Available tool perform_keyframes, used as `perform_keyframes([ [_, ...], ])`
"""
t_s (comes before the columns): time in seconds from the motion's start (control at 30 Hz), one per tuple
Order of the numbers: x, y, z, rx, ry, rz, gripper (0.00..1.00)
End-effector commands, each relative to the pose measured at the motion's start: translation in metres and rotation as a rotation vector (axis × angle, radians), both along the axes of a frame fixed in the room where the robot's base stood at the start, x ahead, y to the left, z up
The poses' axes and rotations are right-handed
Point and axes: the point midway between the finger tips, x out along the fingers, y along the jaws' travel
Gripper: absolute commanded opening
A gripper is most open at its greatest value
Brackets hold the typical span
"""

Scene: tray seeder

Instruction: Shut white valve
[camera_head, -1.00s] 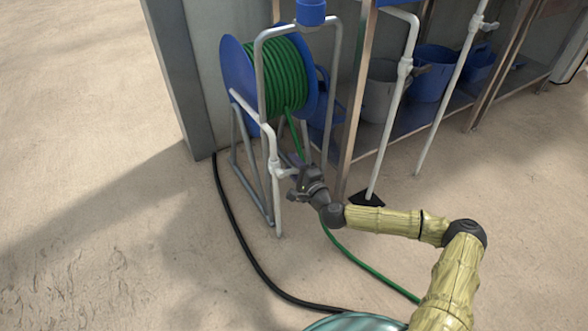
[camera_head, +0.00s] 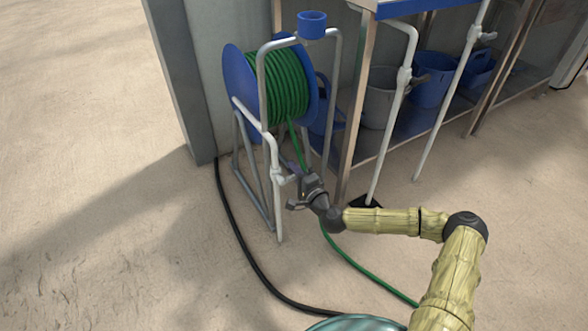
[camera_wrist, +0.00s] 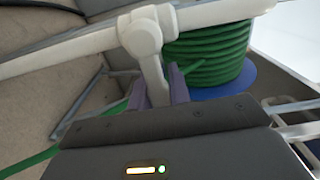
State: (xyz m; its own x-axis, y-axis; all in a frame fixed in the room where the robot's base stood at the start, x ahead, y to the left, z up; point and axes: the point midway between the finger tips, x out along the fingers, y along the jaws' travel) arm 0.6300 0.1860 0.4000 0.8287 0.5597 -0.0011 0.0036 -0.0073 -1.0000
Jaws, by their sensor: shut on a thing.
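The white valve (camera_head: 278,178) sits low on an upright white pipe in front of the hose reel. In the wrist view the valve body (camera_wrist: 143,32) is at the top middle, on the white pipe (camera_wrist: 60,52) crossing the picture. Its short white handle (camera_wrist: 154,82) stands square to the pipe and points toward my gripper. My gripper (camera_head: 293,177) is at the right side of the valve. In the wrist view its two purple fingers (camera_wrist: 157,90) are shut on the handle, one on each side. The handle's end is hidden behind the dark gripper body.
The reel with green hose (camera_head: 285,85) stands behind the valve in a grey frame. A black hose (camera_head: 245,245) and a green hose (camera_head: 365,268) lie on the floor. A shelf with blue and grey tubs and other white pipes (camera_head: 398,110) stand right. Floor at left is open.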

Motion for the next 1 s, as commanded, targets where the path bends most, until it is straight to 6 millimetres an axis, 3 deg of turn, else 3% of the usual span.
perform_keyframes([
  [0.27, -0.001, 0.000, -0.002, -0.009, -0.003, 0.001, 0.00],
  [0.3, -0.001, 0.000, -0.001, -0.009, -0.003, 0.001, 0.25],
  [0.4, -0.001, 0.000, -0.001, -0.007, -0.004, 0.001, 0.41],
  [0.77, -0.003, -0.002, 0.000, -0.006, -0.003, 0.001, 0.41],
  [1.0, -0.029, -0.021, 0.003, -0.005, -0.002, -0.001, 0.41],
])
